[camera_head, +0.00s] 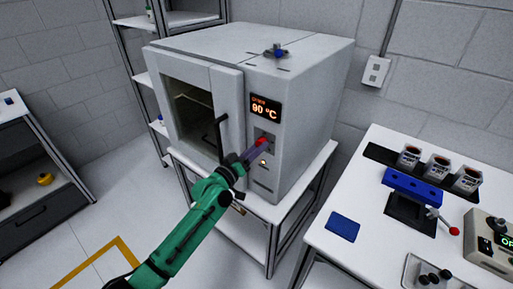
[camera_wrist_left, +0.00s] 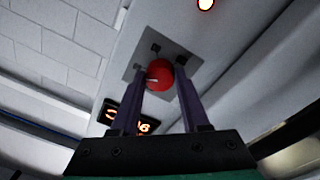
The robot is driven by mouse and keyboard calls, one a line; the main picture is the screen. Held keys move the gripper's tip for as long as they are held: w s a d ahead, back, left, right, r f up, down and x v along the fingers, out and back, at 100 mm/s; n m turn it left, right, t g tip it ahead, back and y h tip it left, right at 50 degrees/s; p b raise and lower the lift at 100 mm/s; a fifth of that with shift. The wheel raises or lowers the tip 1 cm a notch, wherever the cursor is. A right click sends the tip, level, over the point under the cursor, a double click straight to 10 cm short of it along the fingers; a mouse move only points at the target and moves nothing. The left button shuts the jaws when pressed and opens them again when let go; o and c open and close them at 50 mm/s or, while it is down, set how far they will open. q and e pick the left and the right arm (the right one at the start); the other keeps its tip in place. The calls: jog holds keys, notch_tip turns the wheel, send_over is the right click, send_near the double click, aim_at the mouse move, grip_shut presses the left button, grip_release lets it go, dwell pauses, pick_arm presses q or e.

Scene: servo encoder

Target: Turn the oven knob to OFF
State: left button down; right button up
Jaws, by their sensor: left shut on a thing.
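The oven (camera_head: 300,85) is a large pale grey box on a white stand, with its control panel on the front right. Its display (camera_head: 265,107) reads 90 °C in orange. The red oven knob (camera_head: 261,142) sits below the display; in the left wrist view the knob (camera_wrist_left: 159,75) is round, with a pale mark, on a grey square plate. My left gripper (camera_head: 258,148) reaches the knob from the front. In the wrist view its two dark fingers (camera_wrist_left: 162,72) stand on either side of the knob, shut on it. My right gripper is not in view.
The dark oven door handle (camera_head: 221,135) is close to the left of my gripper. A lit indicator (camera_head: 263,163) is below the knob. A white table (camera_head: 330,205) at the right holds cups, a blue rack and devices. Open floor lies at the left.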

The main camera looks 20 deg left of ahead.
pick_arm(q)
jog(key=shift+d+r+n+y+p, duration=0.2)
jog(key=shift+n+p, duration=0.5)
jog(key=shift+n, duration=1.65)
jog(key=shift+a+f+n+y+p, duration=0.2)
jog(key=shift+n+p, duration=0.5)
jog(key=shift+n, duration=1.6)
jog(key=shift+d+r+n+y+p, duration=0.25)
jog(key=shift+n+p, duration=0.45)
jog(key=shift+n, duration=1.65)
jog(key=shift+f, duration=0.15)
jog(key=shift+c, duration=2)
grip_release()
jog(key=shift+a, duration=0.1)
